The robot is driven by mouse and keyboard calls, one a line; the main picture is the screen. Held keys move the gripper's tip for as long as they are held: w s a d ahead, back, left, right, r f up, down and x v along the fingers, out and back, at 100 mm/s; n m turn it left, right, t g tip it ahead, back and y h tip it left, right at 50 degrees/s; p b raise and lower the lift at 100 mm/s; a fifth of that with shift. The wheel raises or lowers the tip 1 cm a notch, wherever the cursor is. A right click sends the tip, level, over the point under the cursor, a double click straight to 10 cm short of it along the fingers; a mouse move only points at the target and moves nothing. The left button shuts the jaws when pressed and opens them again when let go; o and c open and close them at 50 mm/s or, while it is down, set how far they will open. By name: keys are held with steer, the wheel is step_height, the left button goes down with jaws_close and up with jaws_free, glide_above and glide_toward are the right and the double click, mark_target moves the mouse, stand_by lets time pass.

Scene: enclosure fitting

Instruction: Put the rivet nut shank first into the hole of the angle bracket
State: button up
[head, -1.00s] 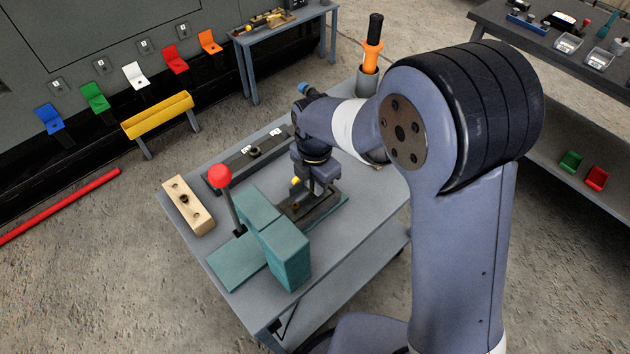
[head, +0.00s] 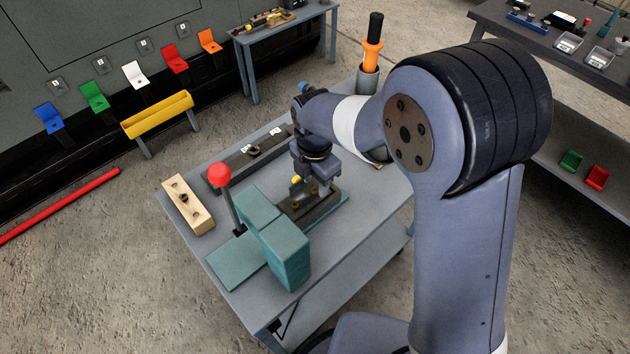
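My gripper (head: 325,188) points down just above a dark metal piece (head: 322,209), which looks like the angle bracket. That piece sits on a teal base at the middle of the cart top. The finger gap is too small to read, so I cannot tell whether my gripper is open or shut. A small brass-coloured round part (head: 295,205) shows at the left of the dark piece. I cannot tell for sure whether it is the rivet nut, or how it sits in a hole. A small yellow part (head: 296,180) shows left of my gripper.
A teal press-like block (head: 285,255) and a red-knobbed lever (head: 220,176) stand close by at the front left. A wooden block (head: 200,217) with holes lies at the left. A dark labelled bar (head: 222,178) lies behind. An orange-handled tool (head: 373,45) stands in a cup.

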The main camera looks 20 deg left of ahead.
step_height(320, 180, up, 10)
steer(key=shift+b, duration=0.45)
steer(key=shift+f, duration=0.1)
step_height(320, 180, down, 11)
steer(key=shift+r+p, duration=0.15)
steer(key=shift+p, duration=0.45)
steer(key=shift+r, duration=0.25)
